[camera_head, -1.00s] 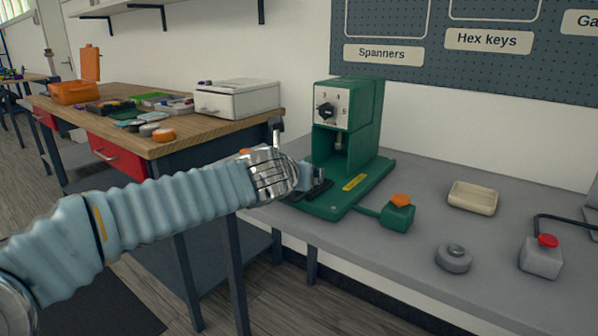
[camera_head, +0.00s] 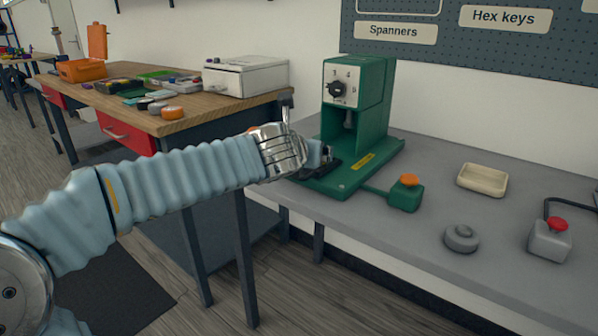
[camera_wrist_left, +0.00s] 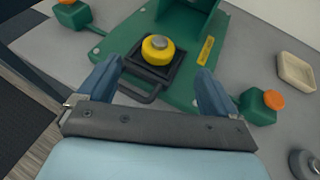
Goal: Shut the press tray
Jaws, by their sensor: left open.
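The green press (camera_head: 373,95) stands on the grey bench, with a dial on its front. Its black tray (camera_wrist_left: 179,78) sticks out at the front of the base, holding a yellow round piece with a grey top (camera_wrist_left: 157,48). The tray's loop handle (camera_wrist_left: 150,99) points toward my left gripper (camera_wrist_left: 158,68). That gripper is open, one finger on each side of the tray's handle end, with nothing held between them. In the head view my left gripper (camera_head: 318,155) is at the press front and partly hides the tray. My right gripper is not in view.
A green box with an orange button (camera_head: 407,195) sits right of the press; another (camera_wrist_left: 70,14) shows left of it in the wrist view. A beige dish (camera_head: 482,180), grey round thing (camera_head: 461,239) and red-button box (camera_head: 550,240) lie farther right. A wooden-topped workbench (camera_head: 200,118) stands left.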

